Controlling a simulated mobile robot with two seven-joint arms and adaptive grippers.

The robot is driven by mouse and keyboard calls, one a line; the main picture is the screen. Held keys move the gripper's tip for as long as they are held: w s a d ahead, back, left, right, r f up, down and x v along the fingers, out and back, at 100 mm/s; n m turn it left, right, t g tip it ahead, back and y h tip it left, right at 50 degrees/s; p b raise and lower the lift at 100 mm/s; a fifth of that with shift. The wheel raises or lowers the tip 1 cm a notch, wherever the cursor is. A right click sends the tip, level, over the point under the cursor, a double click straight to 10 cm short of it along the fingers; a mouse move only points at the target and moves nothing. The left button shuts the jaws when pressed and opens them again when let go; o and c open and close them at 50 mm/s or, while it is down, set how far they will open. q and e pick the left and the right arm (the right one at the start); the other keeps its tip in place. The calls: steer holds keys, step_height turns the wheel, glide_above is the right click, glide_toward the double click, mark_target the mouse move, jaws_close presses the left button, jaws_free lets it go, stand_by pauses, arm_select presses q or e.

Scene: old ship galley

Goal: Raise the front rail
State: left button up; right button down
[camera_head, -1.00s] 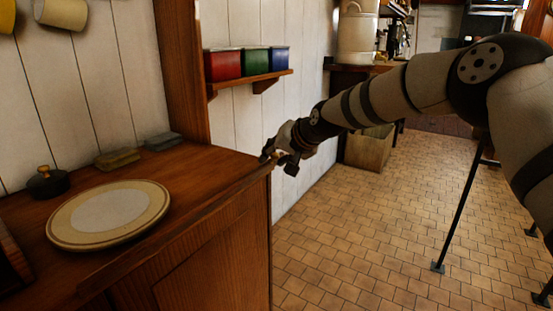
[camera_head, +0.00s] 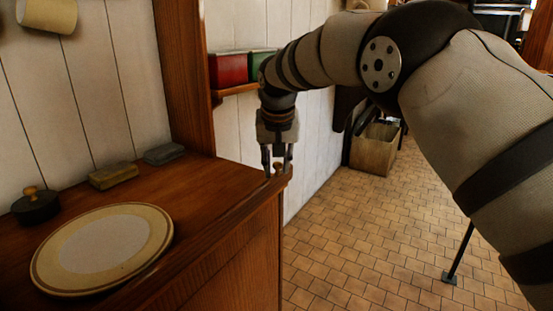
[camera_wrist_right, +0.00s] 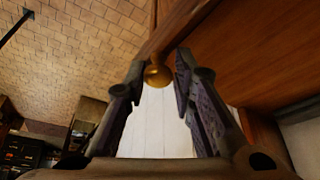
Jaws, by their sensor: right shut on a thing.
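The front rail (camera_head: 232,214) is a dark wooden strip along the counter's front edge. It lies low, about level with the counter top. A small round brass-coloured knob (camera_wrist_right: 158,75) sits at its far end, by the counter's corner. My right gripper (camera_head: 277,168) points down at that corner, shut on the knob. In the wrist view the fingers of my right gripper (camera_wrist_right: 155,72) stand on either side of the knob, and the rail (camera_wrist_right: 172,30) runs up and right from it. My left gripper is out of view.
A cream plate (camera_head: 103,248) lies on the counter near the front edge. A dark lidded pot (camera_head: 36,206) and two small blocks (camera_head: 114,175) (camera_head: 164,153) stand along the wall. A shelf with coloured tins (camera_head: 229,69) is behind my arm. Tiled floor right of the counter is open.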

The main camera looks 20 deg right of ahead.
steer(key=shift+s+a+f, duration=0.15)
steer(key=shift+f, duration=0.6)
steer(key=c, duration=1.4)
jaws_free()
steer(key=shift+r, duration=0.4)
steer(key=v, duration=1.2)
steer(key=shift+w+r, duration=0.1)
steer(key=shift+w, duration=0.15)
